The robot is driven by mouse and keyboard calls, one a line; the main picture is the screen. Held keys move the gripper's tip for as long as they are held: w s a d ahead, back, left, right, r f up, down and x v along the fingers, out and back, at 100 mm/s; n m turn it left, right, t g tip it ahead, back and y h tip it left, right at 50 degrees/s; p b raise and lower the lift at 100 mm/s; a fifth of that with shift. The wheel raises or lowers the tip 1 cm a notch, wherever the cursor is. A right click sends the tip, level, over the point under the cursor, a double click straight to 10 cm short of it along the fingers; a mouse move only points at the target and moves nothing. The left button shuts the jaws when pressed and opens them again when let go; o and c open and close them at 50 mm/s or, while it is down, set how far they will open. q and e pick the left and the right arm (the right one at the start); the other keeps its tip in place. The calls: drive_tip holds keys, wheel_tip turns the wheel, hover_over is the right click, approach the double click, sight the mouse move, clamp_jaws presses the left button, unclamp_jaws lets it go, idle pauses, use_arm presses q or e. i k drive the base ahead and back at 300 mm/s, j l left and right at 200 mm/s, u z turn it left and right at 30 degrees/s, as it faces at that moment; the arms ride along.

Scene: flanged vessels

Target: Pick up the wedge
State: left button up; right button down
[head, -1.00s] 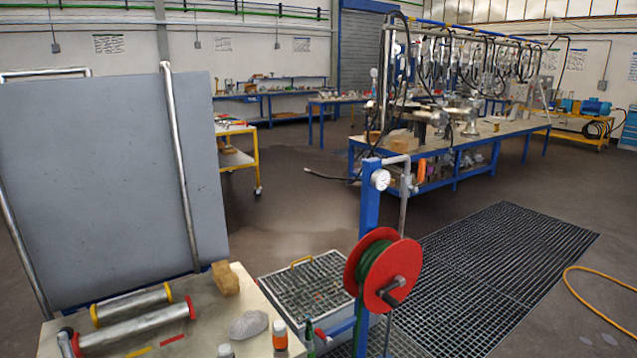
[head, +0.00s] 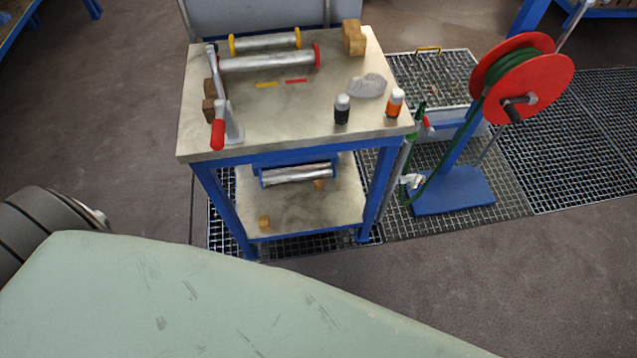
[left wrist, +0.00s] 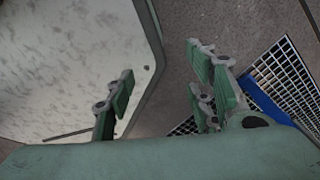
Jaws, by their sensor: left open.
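Several brown wooden blocks are in the head view, and I cannot tell for sure which one is the wedge. A stepped wooden block (head: 354,38) sits at the back right of the cart's top (head: 330,110). Two more wooden blocks (head: 212,109) are at its left edge, partly behind a metal lever with a red grip. Small wooden pieces (head: 264,222) lie on the lower shelf. My left gripper (left wrist: 165,95) shows only in the left wrist view, open, with nothing between its green-padded fingers. My right gripper is in neither view.
Two metal rollers (head: 268,61), a grey rag (head: 367,86), a black bottle (head: 342,109) and an orange bottle (head: 395,102) are on the cart. A red hose reel (head: 545,85) stands on a blue post at right. Floor grating (head: 585,130) lies there; floor at left is open.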

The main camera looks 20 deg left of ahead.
sight(264, 221)
drive_tip(key=u, duration=1.4)
drive_tip(key=z, duration=0.45)
drive_tip(key=i+j+z, duration=0.1)
drive_tip(key=z, duration=0.3)
drive_tip(key=j+z, duration=0.15)
drive_tip(key=z, duration=0.3)
drive_tip(key=j+z, duration=0.1)
drive_tip(key=z, duration=0.35)
drive_tip(key=j+z, duration=0.25)
drive_tip(key=j, duration=0.25)
drive_tip(key=k+j+z, duration=0.1)
drive_tip(key=j+z, duration=0.15)
drive_tip(key=j, duration=0.2)
drive_tip(key=k+j+z, duration=0.25)
drive_tip(key=j, duration=0.65)
